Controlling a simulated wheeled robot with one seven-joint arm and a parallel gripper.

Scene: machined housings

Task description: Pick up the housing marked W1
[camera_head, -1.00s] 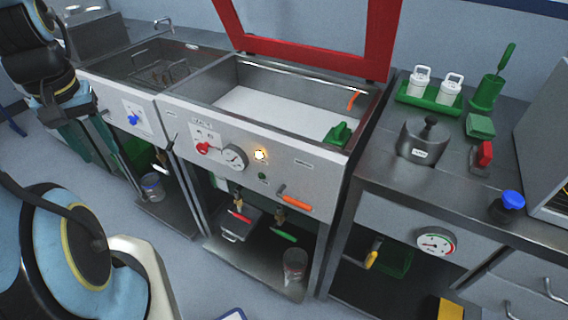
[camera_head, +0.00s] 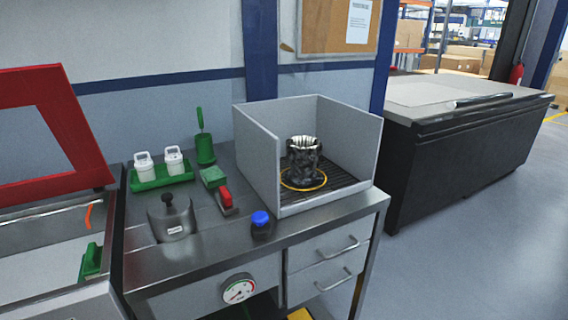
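No mark W1 can be read in this view. A dark, glossy housing-like part (camera_head: 303,160) with a bright, open, scalloped top stands upright inside a grey three-sided box (camera_head: 352,130) on the steel bench. A yellow ring (camera_head: 304,187) lies around its base on the box's dark slatted floor. A steel block (camera_head: 168,222) with a black knob and a small white label sits on the bench to the left. The label is too small to read. My gripper is not in view.
An open basin (camera_head: 45,260) adjoins left. A dark counter (camera_head: 470,150) stands right, beside open floor.

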